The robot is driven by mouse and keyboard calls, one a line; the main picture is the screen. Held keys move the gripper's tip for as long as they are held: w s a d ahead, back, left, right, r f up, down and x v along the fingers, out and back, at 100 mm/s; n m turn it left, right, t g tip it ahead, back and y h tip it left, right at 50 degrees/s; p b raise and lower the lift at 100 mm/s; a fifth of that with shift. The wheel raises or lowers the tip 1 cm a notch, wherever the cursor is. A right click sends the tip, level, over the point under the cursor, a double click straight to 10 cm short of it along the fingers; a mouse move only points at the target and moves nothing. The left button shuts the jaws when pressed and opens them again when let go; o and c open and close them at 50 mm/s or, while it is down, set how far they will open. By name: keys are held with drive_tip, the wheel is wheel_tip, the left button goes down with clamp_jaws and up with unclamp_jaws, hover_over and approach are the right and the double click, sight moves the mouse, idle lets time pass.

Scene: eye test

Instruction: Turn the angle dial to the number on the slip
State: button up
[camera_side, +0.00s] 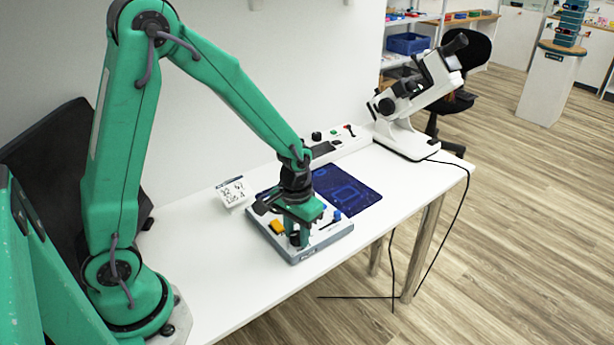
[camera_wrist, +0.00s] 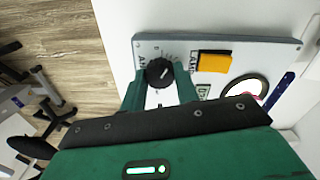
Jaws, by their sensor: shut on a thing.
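The angle dial (camera_wrist: 158,71) is a black round knob with a white mark on the grey panel (camera_wrist: 147,50). It shows at upper middle in the wrist view, beside a partly hidden label starting "AN". My gripper (camera_wrist: 160,82) has its green fingers on either side of the dial and is shut on it. The dial's exact reading is unclear.
A yellow block (camera_wrist: 214,61) and a round window (camera_wrist: 247,88) lie right of the dial. Behind the panel are a dark blue mat (camera_side: 347,192) and a white control bar (camera_side: 335,147). The front-left tabletop (camera_side: 225,285) is clear.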

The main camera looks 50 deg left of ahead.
sight(296, 235)
drive_tip(key=m, duration=1.4)
idle(0.4)
drive_tip(key=o, duration=1)
drive_tip(key=shift+c, duration=0.2)
drive_tip(key=shift+r, duration=0.1)
drive_tip(key=shift+r, duration=3.8)
